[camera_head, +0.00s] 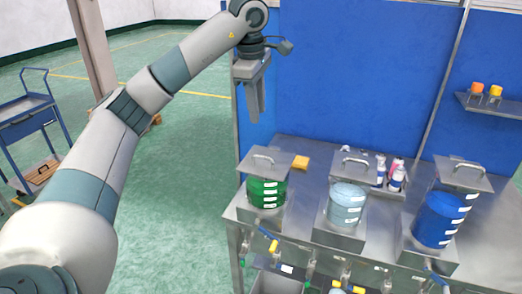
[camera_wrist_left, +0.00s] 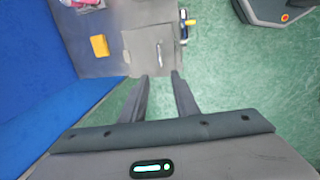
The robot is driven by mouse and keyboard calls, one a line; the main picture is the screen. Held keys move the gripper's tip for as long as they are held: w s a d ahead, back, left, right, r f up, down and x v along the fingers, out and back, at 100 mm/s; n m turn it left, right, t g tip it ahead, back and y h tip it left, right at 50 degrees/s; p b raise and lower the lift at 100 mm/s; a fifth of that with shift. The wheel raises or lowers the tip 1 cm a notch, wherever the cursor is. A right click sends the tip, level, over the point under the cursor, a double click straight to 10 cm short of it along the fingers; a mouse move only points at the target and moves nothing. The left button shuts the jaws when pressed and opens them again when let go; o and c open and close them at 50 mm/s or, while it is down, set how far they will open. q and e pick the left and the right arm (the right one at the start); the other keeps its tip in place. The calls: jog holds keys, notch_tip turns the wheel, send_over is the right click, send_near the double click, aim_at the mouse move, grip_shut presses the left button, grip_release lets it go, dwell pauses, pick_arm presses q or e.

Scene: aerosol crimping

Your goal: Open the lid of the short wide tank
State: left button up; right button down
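Three tanks stand on the steel bench, each under a flat square grey lid with a bar handle. The green tank (camera_head: 266,193) at the left looks the shortest; its lid (camera_head: 262,172) lies shut on top. The light-blue tank (camera_head: 345,204) is in the middle and the blue tank (camera_head: 439,219) at the right. My left gripper (camera_head: 255,110) hangs above and behind the green tank, pointing down, apart from it. In the left wrist view its fingers (camera_wrist_left: 160,75) are apart and empty, with a grey lid and its handle (camera_wrist_left: 159,53) beyond the tips. My right gripper is not seen.
A yellow block (camera_head: 301,162) lies on the bench (camera_head: 318,178) behind the green tank. Bottles (camera_head: 396,179) stand behind the other tanks. Blue panels (camera_head: 350,70) close off the back. A blue trolley (camera_head: 30,125) stands at the far left.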

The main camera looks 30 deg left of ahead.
aim_at(261, 158)
pick_arm(q)
jog(key=w+f+p, duration=0.1)
jog(key=f, duration=0.4)
jog(key=w+f+p, duration=0.1)
jog(key=f+p, duration=0.1)
jog(key=f, duration=0.3)
jog(key=w+f+p, duration=0.1)
jog(key=f, duration=0.4)
jog(key=shift+a+f+p, duration=0.2)
jog(key=shift+a+p, duration=0.15)
grip_shut()
